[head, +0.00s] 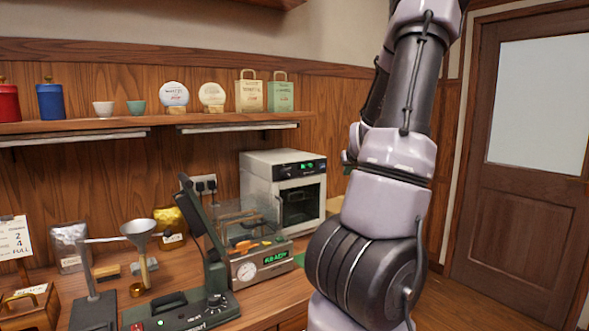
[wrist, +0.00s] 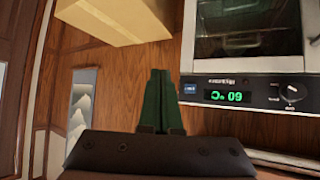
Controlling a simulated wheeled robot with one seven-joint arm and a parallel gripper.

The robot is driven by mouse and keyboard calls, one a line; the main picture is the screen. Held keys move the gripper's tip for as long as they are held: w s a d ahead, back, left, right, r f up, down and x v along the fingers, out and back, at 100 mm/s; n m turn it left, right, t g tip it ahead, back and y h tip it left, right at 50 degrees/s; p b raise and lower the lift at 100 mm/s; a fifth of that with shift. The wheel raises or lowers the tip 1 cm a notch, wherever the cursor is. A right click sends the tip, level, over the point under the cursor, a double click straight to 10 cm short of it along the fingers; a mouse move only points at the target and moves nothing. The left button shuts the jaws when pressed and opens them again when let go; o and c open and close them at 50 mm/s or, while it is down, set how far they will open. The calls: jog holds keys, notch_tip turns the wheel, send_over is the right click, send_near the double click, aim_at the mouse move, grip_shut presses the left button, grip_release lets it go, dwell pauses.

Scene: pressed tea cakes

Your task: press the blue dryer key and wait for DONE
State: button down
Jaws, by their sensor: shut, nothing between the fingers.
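The white dryer (head: 258,185) stands on the counter in the head view, with a dark glass door and a dark control strip on top. In the wrist view, the dryer's control strip (wrist: 250,92) appears upside down. It has a green display (wrist: 228,97) that seems to read 60 °C, a dial (wrist: 291,93) and a small blue key (wrist: 190,89). My gripper (wrist: 160,73) has its green fingers shut and empty, just left of the blue key in the wrist view. I cannot tell the depth gap to it. In the head view, my arm mostly hides the gripper.
A steel appliance with a gauge and green display (head: 277,256) sits in front of the dryer. A dark green lever press (head: 215,275) and a funnel stand (head: 95,310) are nearer. A shelf (head: 60,127) with canisters, cups and bags runs above. A box (wrist: 115,20) shows beside the dryer.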

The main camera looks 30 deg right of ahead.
aim_at(322, 166)
jog(key=shift+w+a, duration=0.15)
jog(key=shift+w, duration=0.2)
jog(key=shift+w, duration=0.1)
jog(key=w, duration=0.8)
jog(key=shift+w+a, duration=0.25)
jog(key=shift+a, duration=0.1)
dwell(1.8)
jog(key=shift+w, duration=0.4)
jog(key=shift+w+a, duration=0.1)
jog(key=shift+w, duration=0.35)
dwell(0.6)
dwell(0.3)
jog(key=shift+s, duration=0.85)
